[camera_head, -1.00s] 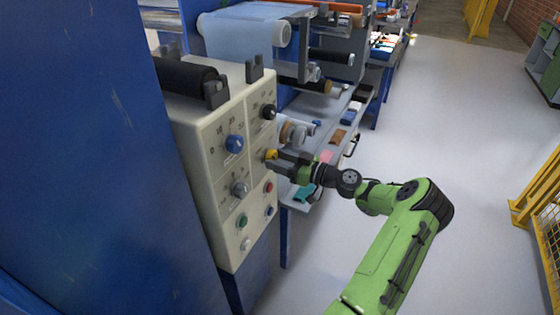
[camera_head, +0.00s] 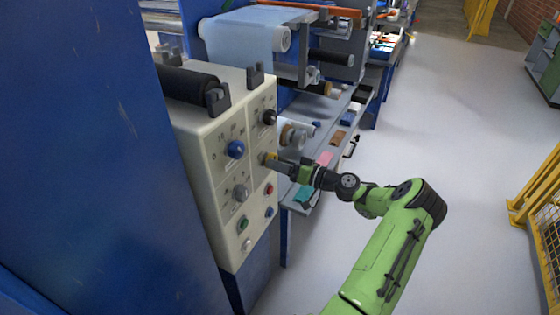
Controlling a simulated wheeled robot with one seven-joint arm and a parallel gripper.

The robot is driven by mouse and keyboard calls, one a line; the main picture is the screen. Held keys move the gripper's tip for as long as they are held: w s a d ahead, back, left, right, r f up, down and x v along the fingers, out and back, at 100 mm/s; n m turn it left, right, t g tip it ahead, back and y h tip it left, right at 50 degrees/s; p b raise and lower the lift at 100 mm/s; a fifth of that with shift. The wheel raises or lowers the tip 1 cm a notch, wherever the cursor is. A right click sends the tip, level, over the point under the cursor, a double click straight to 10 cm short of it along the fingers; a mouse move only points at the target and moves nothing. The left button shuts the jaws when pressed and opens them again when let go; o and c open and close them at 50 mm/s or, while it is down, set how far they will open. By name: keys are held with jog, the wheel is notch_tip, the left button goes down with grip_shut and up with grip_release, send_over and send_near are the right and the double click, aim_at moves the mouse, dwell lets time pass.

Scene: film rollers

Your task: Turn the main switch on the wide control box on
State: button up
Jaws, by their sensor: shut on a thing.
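The wide control box (camera_head: 216,143) is a cream cabinet at the left, with its knobbed face turned toward the right. Below are a green button (camera_head: 243,223) and a red button (camera_head: 269,189).
A tall blue panel (camera_head: 90,130) fills the left side, close to the box. Film rollers (camera_head: 247,38) and a grey shelf (camera_head: 325,150) with coloured blocks stand behind. A yellow fence (camera_head: 537,195) is at the right. The grey floor (camera_head: 450,130) between is clear.

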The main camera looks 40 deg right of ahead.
jog(key=shift+m+p, duration=1.8)
jog(key=shift+m, duration=2.4)
jog(key=o, duration=1.1)
jog(key=shift+c, duration=0.2)
jog(key=p+v, duration=0.1)
jog(key=v, duration=1.4)
jog(key=shift+s, duration=0.4)
jog(key=shift+d, duration=0.1)
